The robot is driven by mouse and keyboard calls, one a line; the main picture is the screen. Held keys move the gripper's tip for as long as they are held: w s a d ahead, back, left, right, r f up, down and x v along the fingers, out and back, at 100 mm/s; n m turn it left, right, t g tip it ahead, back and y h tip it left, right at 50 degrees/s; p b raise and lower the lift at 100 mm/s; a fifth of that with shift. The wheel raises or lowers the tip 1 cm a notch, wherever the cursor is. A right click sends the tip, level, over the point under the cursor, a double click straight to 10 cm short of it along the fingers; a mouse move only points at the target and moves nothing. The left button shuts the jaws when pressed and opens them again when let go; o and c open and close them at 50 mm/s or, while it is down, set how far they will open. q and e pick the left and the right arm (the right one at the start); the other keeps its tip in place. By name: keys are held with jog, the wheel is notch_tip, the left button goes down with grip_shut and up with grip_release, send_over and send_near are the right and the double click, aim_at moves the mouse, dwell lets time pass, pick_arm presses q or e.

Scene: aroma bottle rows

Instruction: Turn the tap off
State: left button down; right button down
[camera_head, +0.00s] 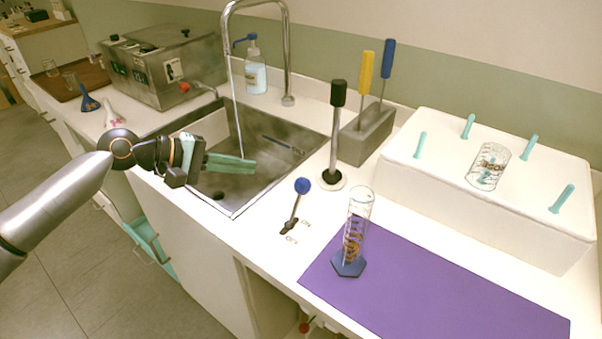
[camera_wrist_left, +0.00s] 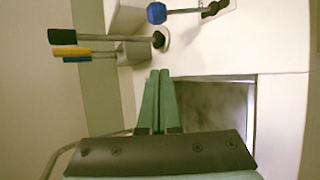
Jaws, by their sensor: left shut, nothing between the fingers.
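The tap (camera_head: 289,55) is a tall chrome arch behind the steel sink (camera_head: 300,133). A thin pale stream drops from its spout into the basin. A lever with a blue ball knob (camera_head: 302,185) stands on the counter right of the sink, beside ON and OFF marks; its stem leans up and slightly right. The knob also shows at the top of the left wrist view (camera_wrist_left: 156,13). My left gripper (camera_head: 254,164) is shut and empty over the sink, left of the knob and apart from it. My right gripper is out of view.
A black-handled lever (camera_head: 338,94) stands behind the blue knob. A grey block (camera_head: 366,138) holds yellow and blue-handled tools. A glass cylinder (camera_head: 358,210) stands on a purple mat (camera_head: 450,290). A soap bottle (camera_head: 256,78) is behind the sink; a white pegged box (camera_head: 490,215) is at right.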

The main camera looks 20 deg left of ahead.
aim_at(297, 199)
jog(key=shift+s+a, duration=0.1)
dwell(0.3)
pick_arm(q)
jog(key=x, duration=1)
jog(key=shift+w+d, duration=0.1)
jog(key=s, duration=0.1)
jog(key=s+d+r+p, duration=0.1)
jog(key=shift+s+d, duration=0.1)
jog(key=shift+s, duration=0.25)
jog(key=shift+s+d+r, duration=0.2)
jog(key=shift+s+d, duration=0.05)
jog(key=shift+s, duration=0.1)
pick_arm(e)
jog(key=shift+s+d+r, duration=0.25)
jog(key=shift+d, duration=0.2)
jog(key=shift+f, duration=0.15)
pick_arm(q)
jog(key=shift+f, duration=0.1)
jog(key=shift+s+a+t, duration=0.1)
jog(key=shift+s+t, duration=0.2)
jog(key=shift+b, duration=0.3)
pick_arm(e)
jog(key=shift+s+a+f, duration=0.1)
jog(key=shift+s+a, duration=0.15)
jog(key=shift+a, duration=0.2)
